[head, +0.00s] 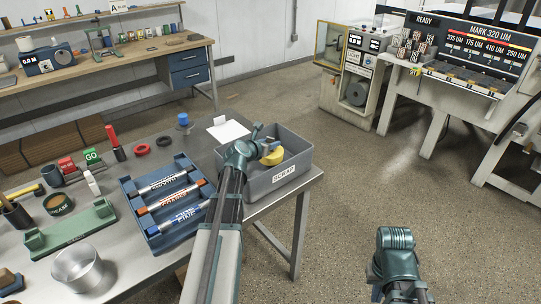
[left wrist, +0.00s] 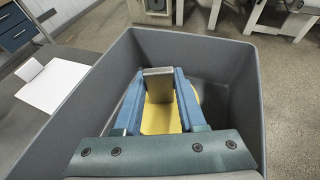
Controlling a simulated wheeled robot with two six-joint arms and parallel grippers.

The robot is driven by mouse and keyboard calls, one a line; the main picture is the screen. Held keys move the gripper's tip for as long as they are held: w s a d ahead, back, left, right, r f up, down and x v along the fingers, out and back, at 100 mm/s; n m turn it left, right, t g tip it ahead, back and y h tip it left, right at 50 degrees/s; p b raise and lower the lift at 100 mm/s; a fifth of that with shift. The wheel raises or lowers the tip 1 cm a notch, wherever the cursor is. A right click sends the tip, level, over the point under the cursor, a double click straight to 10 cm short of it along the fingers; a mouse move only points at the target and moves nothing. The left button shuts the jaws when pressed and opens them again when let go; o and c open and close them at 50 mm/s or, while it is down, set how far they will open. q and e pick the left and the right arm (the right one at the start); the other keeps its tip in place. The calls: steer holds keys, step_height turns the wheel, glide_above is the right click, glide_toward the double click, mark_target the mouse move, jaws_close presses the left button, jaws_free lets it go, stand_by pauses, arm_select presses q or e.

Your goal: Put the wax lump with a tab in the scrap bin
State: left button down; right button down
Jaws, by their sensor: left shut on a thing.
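The wax lump is yellow (head: 272,156) and hangs below my left gripper (head: 266,146), within the outline of the grey scrap bin (head: 284,176). In the left wrist view the two blue fingers of the left gripper (left wrist: 159,82) are shut on the lump's grey tab (left wrist: 158,90). The yellow lump (left wrist: 160,118) shows between and beneath the fingers, with the bin's walls (left wrist: 240,70) around it. I cannot tell whether the lump touches the bin's floor. My right arm shows at the lower right of the head view, but its fingers do not show.
The bin stands at the right end of the metal table. A white card (head: 228,130) lies behind it, and a blue rack (head: 150,222) of labelled rollers stands to its left. A green stand (head: 70,230) and metal cup (head: 77,268) are further left.

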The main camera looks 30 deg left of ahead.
arm_select(q)
steer(key=shift+f+b, duration=1.75)
steer(key=shift+f, duration=0.1)
steer(key=shift+f, duration=0.15)
steer(key=shift+c, duration=2.4)
jaws_free()
steer(key=shift+r, duration=0.35)
steer(key=p+v, duration=0.4)
steer(key=v, duration=0.8)
steer(key=shift+p, duration=0.3)
steer(key=shift+f, duration=0.1)
